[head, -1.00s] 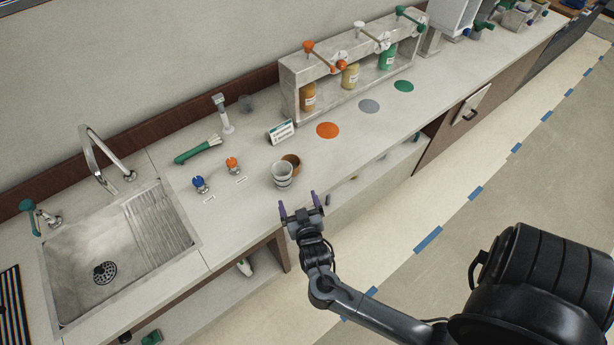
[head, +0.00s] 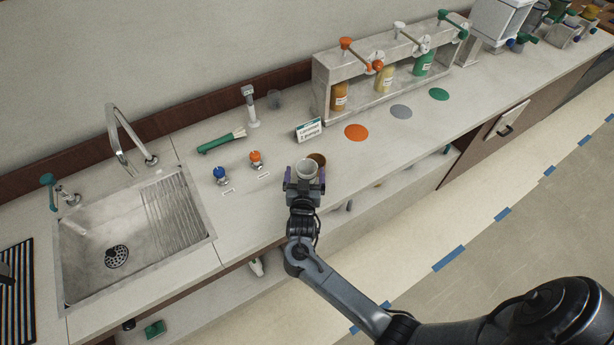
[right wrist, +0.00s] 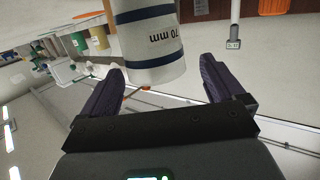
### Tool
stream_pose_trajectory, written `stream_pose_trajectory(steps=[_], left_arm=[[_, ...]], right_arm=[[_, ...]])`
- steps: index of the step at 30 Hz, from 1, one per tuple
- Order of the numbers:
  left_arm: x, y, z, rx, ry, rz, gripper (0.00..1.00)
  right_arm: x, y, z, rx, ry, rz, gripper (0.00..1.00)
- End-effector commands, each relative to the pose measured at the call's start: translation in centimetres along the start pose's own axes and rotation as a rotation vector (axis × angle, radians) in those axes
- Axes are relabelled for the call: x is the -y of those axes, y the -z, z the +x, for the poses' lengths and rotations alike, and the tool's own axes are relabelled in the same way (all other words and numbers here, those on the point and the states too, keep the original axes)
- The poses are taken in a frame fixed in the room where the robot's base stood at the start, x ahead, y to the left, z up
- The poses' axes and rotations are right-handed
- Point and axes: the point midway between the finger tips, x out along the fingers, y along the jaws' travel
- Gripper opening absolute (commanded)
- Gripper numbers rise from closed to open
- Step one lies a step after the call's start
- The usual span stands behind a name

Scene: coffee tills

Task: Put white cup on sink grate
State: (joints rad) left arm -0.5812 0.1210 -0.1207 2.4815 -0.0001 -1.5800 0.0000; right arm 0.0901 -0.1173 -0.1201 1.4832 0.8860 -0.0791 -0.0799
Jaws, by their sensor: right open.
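The white cup (head: 306,168) stands upright near the counter's front edge, right beside a brown cup (head: 319,159). In the right wrist view the white cup (right wrist: 150,38) shows dark blue bands and "70 mm" lettering. My right gripper (head: 304,180) is open at the cup's front side. In the right wrist view one finger of the right gripper (right wrist: 160,72) is on each side of the cup, with gaps showing between fingers and cup. The ribbed sink grate (head: 172,212) is the right part of the metal sink, bare. My left gripper is not in view.
Blue (head: 220,175) and orange (head: 256,160) knobs stand between sink and cups. A small sign (head: 309,130) stands behind the cups. The sink faucet (head: 122,140) rises behind the basin.

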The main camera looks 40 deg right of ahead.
Motion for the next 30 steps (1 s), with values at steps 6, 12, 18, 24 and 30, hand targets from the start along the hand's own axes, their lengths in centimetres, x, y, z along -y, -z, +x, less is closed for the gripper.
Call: stream_pose_trajectory(steps=[6,12,18,24,30], left_arm=[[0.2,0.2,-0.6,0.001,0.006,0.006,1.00],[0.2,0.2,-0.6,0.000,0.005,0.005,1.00],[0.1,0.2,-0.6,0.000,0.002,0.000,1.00],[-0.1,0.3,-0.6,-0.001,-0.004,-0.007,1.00],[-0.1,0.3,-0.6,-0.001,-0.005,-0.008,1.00]], right_arm=[[-0.5,0.3,2.6,-0.002,-0.002,-0.002,0.95],[-0.5,0.1,4.6,0.000,0.000,-0.001,0.95],[-0.5,0.0,5.0,0.001,0.000,0.000,0.95],[-0.5,0.0,4.9,0.001,0.000,0.000,0.82],[-0.5,0.0,4.9,0.001,0.000,0.000,0.51]])
